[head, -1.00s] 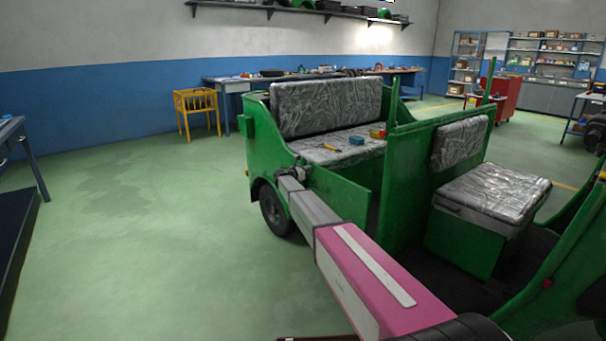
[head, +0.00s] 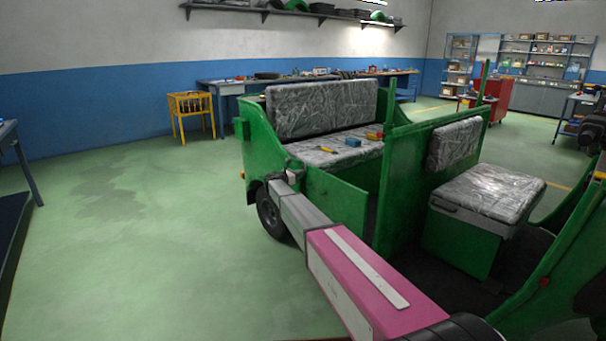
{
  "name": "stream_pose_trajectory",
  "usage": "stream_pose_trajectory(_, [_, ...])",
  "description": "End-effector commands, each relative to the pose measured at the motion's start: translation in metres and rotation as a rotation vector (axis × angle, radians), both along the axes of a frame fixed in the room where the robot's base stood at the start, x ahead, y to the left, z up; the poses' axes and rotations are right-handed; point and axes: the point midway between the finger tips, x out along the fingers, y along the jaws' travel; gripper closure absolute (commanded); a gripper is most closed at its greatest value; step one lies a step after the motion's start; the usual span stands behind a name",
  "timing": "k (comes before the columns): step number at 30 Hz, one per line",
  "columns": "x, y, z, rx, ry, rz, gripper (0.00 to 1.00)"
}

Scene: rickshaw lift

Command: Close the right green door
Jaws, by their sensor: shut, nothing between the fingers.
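The green rickshaw (head: 395,170) stands in the middle and right of the view. A low green door panel (head: 338,203) shows on its near side, below the rear seat. A narrow dark gap lies between the panel's right edge and the green partition (head: 408,185), so the door looks slightly ajar. My gripper (head: 284,182) is at the rear-left end of this panel, above the rear wheel. Its fingers are small and partly hidden by my arm, and it appears shut and empty. I cannot tell whether it touches the door. My arm also hides the panel's lower part.
The front seat (head: 487,190) is to the right. A yellow stand (head: 190,108) and workbenches line the blue wall. The floor left of the rickshaw is clear.

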Motion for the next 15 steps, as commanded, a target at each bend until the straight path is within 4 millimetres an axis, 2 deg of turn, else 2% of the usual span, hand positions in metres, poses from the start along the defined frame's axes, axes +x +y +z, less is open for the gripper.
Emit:
stream_pose_trajectory(3, [-0.018, 0.024, 0.0, 0.0, 0.0, 0.002, 1.0])
stream_pose_trajectory(9, [-0.04, 0.057, 0.0, 0.001, 0.001, 0.002, 1.0])
stream_pose_trajectory(15, [-0.053, 0.076, -0.001, 0.002, 0.001, 0.0, 1.0])
